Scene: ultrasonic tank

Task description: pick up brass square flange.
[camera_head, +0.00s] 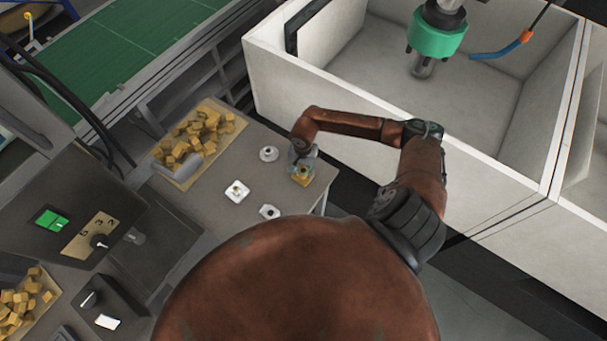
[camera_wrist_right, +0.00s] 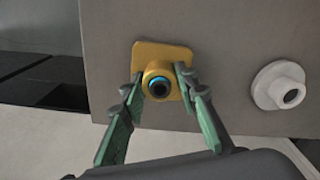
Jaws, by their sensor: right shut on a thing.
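The brass square flange (camera_wrist_right: 167,57) is a yellow square plate with a round hub and a dark bore ringed in blue. In the head view the flange (camera_head: 302,179) is at the right end of the grey table. My right gripper (camera_head: 302,169) is over it from above. In the right wrist view my right gripper's green-padded fingers (camera_wrist_right: 163,88) are on either side of the hub, shut on it. Whether the plate is clear of the tabletop cannot be told. My left gripper is not in view.
White flanges lie nearby: a round one (camera_head: 269,154), a square one (camera_head: 237,191) and another (camera_head: 269,211). A white-walled tank (camera_head: 262,85) stands behind.

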